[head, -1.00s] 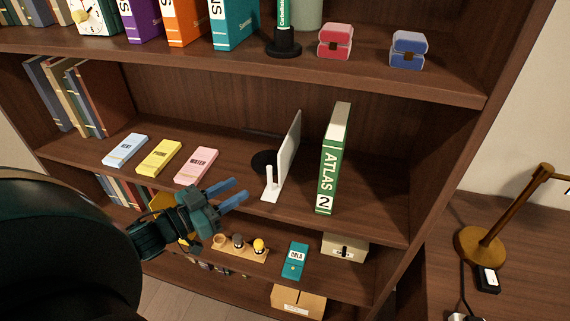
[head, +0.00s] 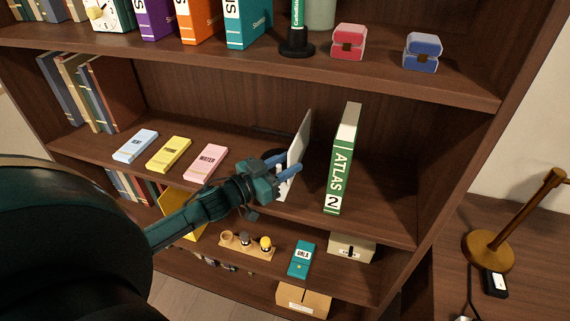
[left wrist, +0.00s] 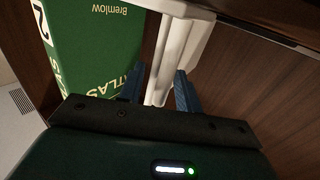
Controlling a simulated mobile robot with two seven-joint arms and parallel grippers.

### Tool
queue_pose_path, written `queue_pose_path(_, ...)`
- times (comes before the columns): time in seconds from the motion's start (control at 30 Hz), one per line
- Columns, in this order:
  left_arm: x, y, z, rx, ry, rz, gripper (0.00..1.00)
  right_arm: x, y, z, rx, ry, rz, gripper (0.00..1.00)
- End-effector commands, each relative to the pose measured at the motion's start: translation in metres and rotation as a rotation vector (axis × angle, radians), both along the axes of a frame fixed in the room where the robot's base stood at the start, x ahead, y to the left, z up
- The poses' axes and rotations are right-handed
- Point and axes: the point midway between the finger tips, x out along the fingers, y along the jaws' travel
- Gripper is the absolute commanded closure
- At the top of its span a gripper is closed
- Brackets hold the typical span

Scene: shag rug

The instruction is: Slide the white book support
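The white book support (head: 302,132) stands upright on the middle shelf, left of the green ATLAS 2 book (head: 342,165). My left gripper (head: 284,166) is at the front of the support, and its fingers hide part of it. In the left wrist view, the fingers (left wrist: 160,88) are apart, one on each side of the white support's narrow front part (left wrist: 165,60). They look open around it, with small gaps. The ATLAS book (left wrist: 92,45) is close beside the left finger there. My right gripper is not in view.
Blue, yellow and pink (head: 205,162) labelled boxes lie left of the support. A dark round object (head: 268,154) is partly hidden behind the gripper. A wooden holder (head: 247,247) and a teal box (head: 302,259) are on the shelf below. The shelf right of the atlas is clear.

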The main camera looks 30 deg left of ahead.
Motion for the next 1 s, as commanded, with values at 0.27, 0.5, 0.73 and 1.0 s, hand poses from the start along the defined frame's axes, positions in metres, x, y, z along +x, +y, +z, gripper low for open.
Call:
queue_pose_path(0.27,0.0,0.0,0.0,0.0,0.0,0.0,0.72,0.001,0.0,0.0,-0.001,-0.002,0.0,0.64)
queue_pose_path(0.5,0.0,0.0,0.0,0.0,0.0,0.0,0.91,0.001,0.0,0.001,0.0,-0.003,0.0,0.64)
queue_pose_path(0.73,0.0,0.0,0.0,0.0,0.0,0.0,1.0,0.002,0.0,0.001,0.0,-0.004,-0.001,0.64)
queue_pose_path(1.0,-0.004,0.016,0.0,0.004,0.004,0.001,1.0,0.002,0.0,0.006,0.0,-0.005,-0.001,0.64)
